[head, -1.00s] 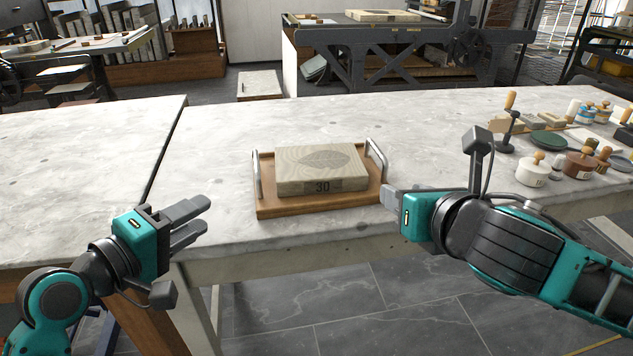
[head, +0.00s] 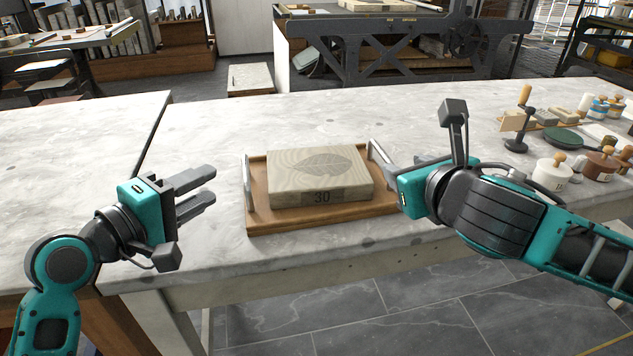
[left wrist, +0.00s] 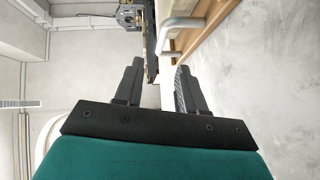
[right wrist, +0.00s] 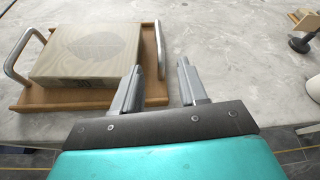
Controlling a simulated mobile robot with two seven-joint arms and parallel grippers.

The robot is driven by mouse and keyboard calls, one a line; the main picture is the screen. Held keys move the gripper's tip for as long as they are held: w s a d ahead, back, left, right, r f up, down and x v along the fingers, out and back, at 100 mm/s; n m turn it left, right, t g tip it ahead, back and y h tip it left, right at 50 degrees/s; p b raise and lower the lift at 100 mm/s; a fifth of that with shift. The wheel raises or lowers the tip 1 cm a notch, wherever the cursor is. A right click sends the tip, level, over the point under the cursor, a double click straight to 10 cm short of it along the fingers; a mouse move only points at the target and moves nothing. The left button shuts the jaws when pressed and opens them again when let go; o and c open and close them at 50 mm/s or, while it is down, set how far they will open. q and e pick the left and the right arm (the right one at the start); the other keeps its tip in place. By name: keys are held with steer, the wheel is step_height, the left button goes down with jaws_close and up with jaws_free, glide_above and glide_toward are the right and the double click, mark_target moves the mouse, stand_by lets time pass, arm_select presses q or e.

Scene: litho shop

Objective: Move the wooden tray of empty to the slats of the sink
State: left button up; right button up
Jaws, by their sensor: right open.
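The wooden tray (head: 265,217) lies on the pale stone-topped bench near its front edge, with a metal handle at each end. A pale block (head: 320,180) marked 30 with a leaf picture rests on it, so the tray is not empty. My left gripper (head: 213,183) is open and empty, left of the left handle (head: 249,183) and apart from it. My right gripper (right wrist: 160,65) is open at the tray's right end; the right handle (right wrist: 160,45) shows between its fingertips, and I cannot tell whether they touch. No sink is in view.
Jars (head: 552,170), a dark stand (head: 516,140) and other small items crowd the bench's right end. A gap separates another bench section (head: 70,150) at left. A press (head: 400,45) stands behind. The bench behind the tray is clear.

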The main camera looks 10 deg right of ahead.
mark_target(245, 162)
arm_select(q)
steer(key=x, duration=1)
steer(key=shift+d, duration=0.1)
arm_select(e)
steer(key=x, duration=1)
arm_select(q)
jaws_close()
arm_select(e)
jaws_close()
arm_select(q)
steer(key=shift+w+r, duration=0.1)
steer(key=shift+r, duration=0.25)
arm_select(e)
steer(key=shift+w+r, duration=0.15)
steer(key=shift+r, duration=0.1)
